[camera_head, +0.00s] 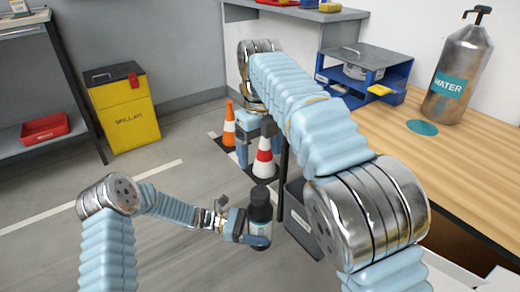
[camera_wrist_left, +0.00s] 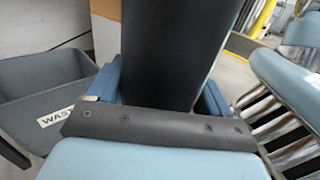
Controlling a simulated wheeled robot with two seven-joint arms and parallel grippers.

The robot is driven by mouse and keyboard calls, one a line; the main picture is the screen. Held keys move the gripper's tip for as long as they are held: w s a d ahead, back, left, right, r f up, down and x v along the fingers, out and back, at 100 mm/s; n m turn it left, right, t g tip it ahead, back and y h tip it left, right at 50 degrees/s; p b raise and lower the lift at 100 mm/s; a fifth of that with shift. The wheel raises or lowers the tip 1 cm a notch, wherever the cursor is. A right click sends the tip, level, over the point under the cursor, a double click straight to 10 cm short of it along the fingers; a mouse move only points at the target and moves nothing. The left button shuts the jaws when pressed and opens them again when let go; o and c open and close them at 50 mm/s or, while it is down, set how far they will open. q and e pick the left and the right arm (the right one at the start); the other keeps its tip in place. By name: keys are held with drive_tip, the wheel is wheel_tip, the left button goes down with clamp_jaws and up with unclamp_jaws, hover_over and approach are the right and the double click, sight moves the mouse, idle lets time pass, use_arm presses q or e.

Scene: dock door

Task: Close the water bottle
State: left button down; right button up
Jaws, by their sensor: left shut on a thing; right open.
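A dark bottle (camera_head: 261,209) with a pale label low on its side stands upright in my left gripper (camera_head: 259,238), above the floor. My left gripper is shut on it. In the left wrist view the dark bottle body (camera_wrist_left: 170,50) fills the space between the blue fingers; its top is out of that view. In the head view its top looks dark, and I cannot tell whether a cap is on it. My right gripper (camera_head: 243,150) is up and beyond the bottle, pointing down, empty as far as I see, and partly hidden by my right arm.
A metal flask marked WATER (camera_head: 459,75) stands on the wooden bench (camera_head: 455,145) beside a teal disc (camera_head: 421,128). A grey waste bin (camera_head: 303,222) is close right of the bottle. A yellow spill-kit box (camera_head: 127,115) is at left.

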idle(0.4)
drive_tip(key=w+d+f+n+y, duration=0.1)
drive_tip(key=w+d+f+n, duration=0.1)
drive_tip(key=w+d+f, duration=0.3)
drive_tip(key=w+d+f+n, duration=0.2)
drive_tip(key=f+n, duration=0.1)
drive_tip(key=f, duration=0.5)
drive_tip(key=s+d+f+n, duration=0.1)
drive_tip(key=d+f+n, duration=0.25)
drive_tip(key=f, duration=0.55)
drive_tip(key=s+d+f+n, duration=0.2)
drive_tip(key=d+f+n, duration=0.15)
drive_tip(key=f, duration=0.55)
drive_tip(key=s+d+f+n+y, duration=0.2)
drive_tip(key=s+d+f+n, duration=0.2)
drive_tip(key=s+f+n, duration=0.55)
drive_tip(key=s+a+f+n, duration=0.1)
drive_tip(key=s+f+n, duration=0.1)
drive_tip(key=s, duration=0.5)
drive_tip(key=s+f+n+y, duration=0.1)
drive_tip(key=s+f+n, duration=0.2)
drive_tip(key=s, duration=0.5)
drive_tip(key=shift+a+f+t, duration=0.35)
drive_tip(key=shift+f+t, duration=0.05)
